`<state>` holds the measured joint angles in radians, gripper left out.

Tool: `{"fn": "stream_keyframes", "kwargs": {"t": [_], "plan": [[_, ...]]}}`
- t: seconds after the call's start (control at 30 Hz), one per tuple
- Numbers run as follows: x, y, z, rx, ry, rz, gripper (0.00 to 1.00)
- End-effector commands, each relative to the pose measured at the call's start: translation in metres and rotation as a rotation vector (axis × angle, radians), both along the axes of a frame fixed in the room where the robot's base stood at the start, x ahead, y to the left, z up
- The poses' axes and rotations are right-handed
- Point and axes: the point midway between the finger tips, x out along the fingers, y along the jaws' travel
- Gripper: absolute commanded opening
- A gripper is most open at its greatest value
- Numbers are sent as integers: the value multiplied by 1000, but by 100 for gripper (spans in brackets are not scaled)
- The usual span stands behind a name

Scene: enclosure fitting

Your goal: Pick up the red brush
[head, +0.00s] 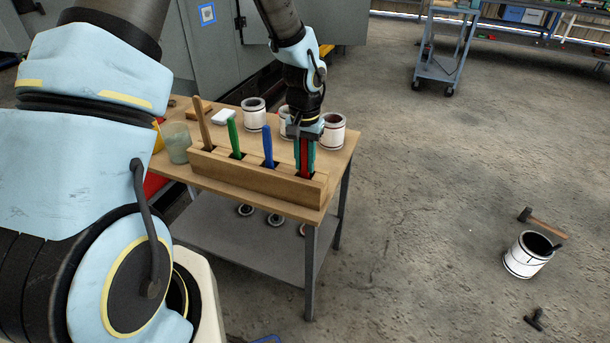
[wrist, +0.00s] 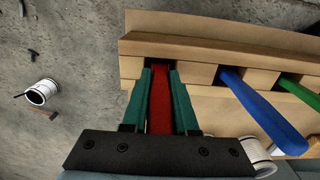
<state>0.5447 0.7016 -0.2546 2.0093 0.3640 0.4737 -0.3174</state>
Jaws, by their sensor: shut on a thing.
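The red brush (head: 304,158) stands in the right-end slot of a wooden holder (head: 245,180) on the workbench. Only its red handle shows; its lower part is hidden in the slot. My gripper (head: 304,164) comes down from above and is shut on the red handle. In the wrist view the red brush (wrist: 160,100) lies between the two green fingers of my gripper (wrist: 160,75), with its end in the slot of the holder (wrist: 200,50).
A blue brush (head: 267,146), a green brush (head: 234,138) and a wooden-handled brush (head: 201,124) stand in the other slots. White cans, such as one at the right (head: 332,132), stand behind the holder. A glass jar (head: 177,143) is at the left. Another can (head: 528,255) is on the floor.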

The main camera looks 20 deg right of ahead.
Motion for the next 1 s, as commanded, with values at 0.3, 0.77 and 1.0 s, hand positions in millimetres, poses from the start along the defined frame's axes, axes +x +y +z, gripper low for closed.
{"fn": "stream_keyframes", "kwargs": {"t": [0.3,0.77,1.0], "plan": [[1,0,7,-1,-1,0,0],[2,0,86,-4,-6,2,0],[1,-1,136,-3,-5,1,0]]}}
